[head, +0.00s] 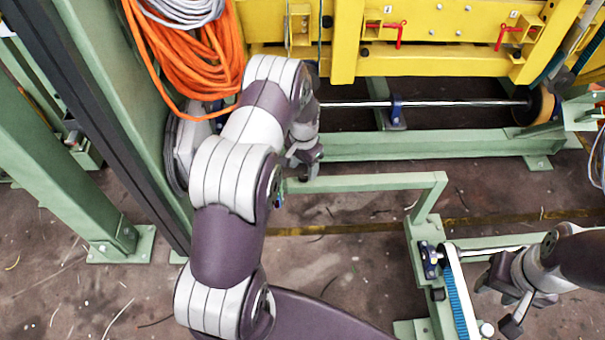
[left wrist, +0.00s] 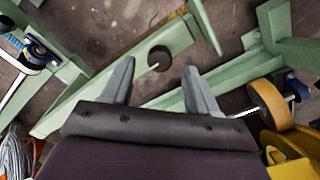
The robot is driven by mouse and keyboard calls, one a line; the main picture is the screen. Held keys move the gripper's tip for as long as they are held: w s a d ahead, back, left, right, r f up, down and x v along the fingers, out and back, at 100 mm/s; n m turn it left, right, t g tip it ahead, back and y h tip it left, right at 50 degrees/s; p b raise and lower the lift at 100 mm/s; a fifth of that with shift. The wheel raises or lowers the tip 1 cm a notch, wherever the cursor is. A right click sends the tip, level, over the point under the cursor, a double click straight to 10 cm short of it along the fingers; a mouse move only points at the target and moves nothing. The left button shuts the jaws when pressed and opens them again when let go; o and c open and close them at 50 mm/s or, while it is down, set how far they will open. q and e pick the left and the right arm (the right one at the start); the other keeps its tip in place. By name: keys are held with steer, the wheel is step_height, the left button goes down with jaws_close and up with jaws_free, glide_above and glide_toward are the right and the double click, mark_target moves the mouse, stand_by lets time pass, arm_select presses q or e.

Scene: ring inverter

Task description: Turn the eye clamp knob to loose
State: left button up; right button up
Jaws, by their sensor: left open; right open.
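A dark round knob (left wrist: 159,56) with a pale pin shows on a green beam (left wrist: 100,104) in the left wrist view. No label shows that it is the eye clamp knob. My left gripper (left wrist: 159,66) is open, with one finger to each side of the knob in that view; I cannot tell how far off the knob is. In the head view my left gripper (head: 303,164) is by the left end of the green beam (head: 370,182), and I cannot make out the knob there. My right gripper (head: 500,306) is open and empty at the lower right.
A belt drive (head: 457,292) on a green frame stands left of my right gripper. A yellow frame (head: 345,40) with red handles (head: 397,33) is at the back. Orange cable (head: 190,65) hangs at upper left. A steel shaft (head: 440,103) runs below the yellow frame.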

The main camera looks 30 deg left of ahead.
mark_target(303, 179)
arm_select(q)
steer(key=shift+f, duration=0.95)
steer(key=shift+s+f, duration=0.1)
steer(key=shift+f, duration=0.4)
steer(key=shift+c, duration=0.2)
steer(key=c, duration=1)
